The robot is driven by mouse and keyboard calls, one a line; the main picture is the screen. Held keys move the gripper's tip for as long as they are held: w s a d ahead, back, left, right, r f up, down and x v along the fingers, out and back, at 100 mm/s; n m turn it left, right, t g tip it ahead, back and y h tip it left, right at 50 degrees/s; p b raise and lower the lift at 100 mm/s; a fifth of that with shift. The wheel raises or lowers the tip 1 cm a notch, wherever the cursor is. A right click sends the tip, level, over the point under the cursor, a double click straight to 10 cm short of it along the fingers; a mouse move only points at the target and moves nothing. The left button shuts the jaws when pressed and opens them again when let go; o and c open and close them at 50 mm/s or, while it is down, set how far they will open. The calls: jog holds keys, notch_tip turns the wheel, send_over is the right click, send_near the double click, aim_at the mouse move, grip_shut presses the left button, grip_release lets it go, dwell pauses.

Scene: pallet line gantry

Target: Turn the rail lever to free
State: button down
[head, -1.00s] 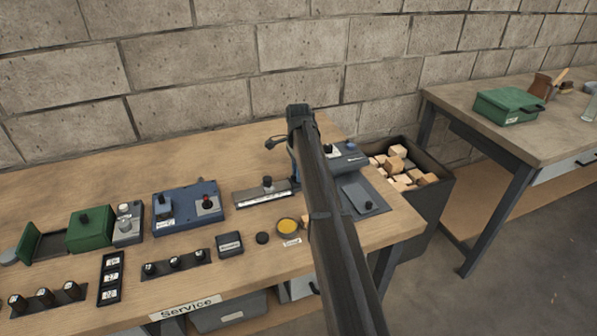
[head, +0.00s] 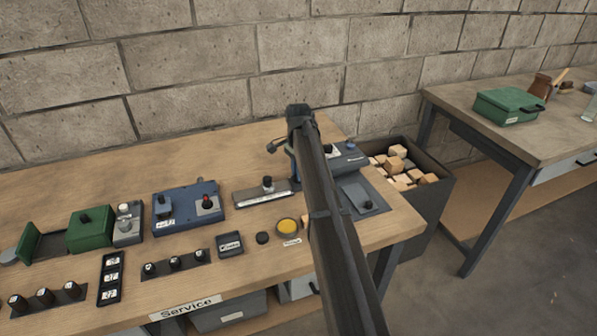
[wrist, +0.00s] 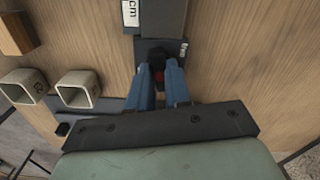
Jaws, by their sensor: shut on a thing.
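In the wrist view the two blue fingers of my gripper (wrist: 160,80) are closed on a small dark lever (wrist: 155,57) with a red spot between the fingertips. The lever sits on a dark plate at the end of a grey rail (wrist: 160,15) marked "cm". In the head view my gripper (head: 292,168) reaches down at the right end of the rail (head: 247,196), which carries a knobbed slider (head: 267,183). My arm hides the lever there.
A blue box (head: 188,207) with a red-topped stick and a yellow disc (head: 287,226) stand left of my arm. A blue-grey device (head: 362,196) and a bin of wooden blocks (head: 440,190) are to the right. Square tubes (wrist: 78,90) lie near my gripper in the wrist view.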

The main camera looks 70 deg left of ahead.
jog(key=n, duration=1.1)
jog(key=shift+n, duration=2.1)
jog(key=c, duration=1.1)
grip_release()
jog(key=shift+o, duration=0.2)
notch_tip(320, 180, up, 14)
